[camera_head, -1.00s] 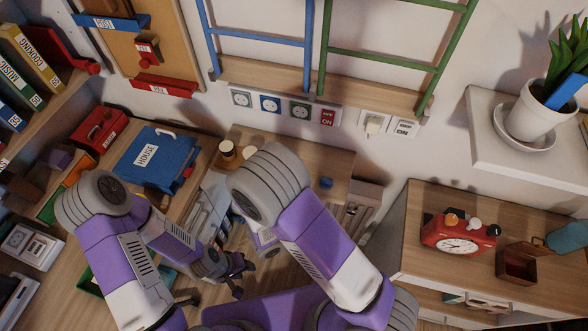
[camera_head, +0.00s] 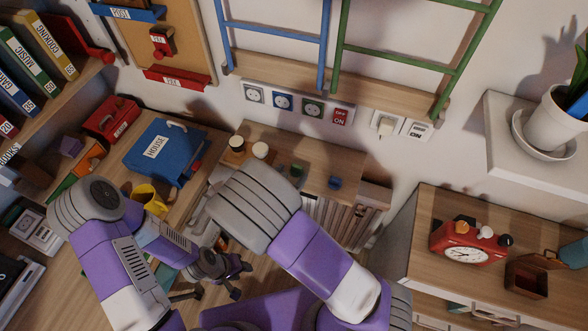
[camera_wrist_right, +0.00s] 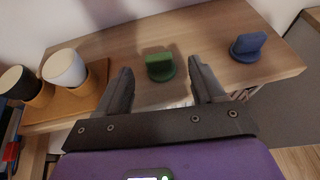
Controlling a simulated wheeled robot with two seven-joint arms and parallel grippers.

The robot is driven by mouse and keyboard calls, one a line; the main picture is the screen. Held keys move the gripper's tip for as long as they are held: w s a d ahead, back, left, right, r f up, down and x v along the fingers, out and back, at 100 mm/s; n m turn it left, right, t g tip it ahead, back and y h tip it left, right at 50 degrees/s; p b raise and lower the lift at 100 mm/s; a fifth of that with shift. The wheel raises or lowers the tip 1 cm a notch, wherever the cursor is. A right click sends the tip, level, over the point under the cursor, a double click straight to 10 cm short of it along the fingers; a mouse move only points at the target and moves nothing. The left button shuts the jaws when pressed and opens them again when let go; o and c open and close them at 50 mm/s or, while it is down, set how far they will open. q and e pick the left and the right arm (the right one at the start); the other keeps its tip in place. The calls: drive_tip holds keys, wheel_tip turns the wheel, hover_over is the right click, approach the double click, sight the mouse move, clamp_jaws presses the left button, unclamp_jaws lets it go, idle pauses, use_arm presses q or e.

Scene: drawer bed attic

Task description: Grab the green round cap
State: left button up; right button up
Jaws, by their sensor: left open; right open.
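The green round cap (camera_wrist_right: 160,66) stands on a wooden shelf (camera_wrist_right: 215,32) in the right wrist view, with an upright grip on its round base. It also shows small in the head view (camera_head: 297,171), just beyond my right arm. My right gripper (camera_wrist_right: 160,76) is open, its two dark fingers pointing toward the cap, one on each side in the picture. I cannot tell whether they touch it. In the head view my right gripper is hidden behind its arm. My left gripper (camera_head: 210,293) is open and empty, low over the desk.
A blue cap (camera_wrist_right: 247,45) stands right of the green one. Two round-topped items, one black (camera_wrist_right: 20,82) and one white (camera_wrist_right: 64,68), sit in a wooden holder at left. A blue HOUSE box (camera_head: 160,152) and yellow mug (camera_head: 152,197) are on the desk.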

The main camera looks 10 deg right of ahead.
sight(296, 168)
drive_tip(key=b+x, duration=0.1)
drive_tip(key=x, duration=0.4)
drive_tip(key=shift+w+r, duration=0.15)
drive_tip(key=c, duration=1)
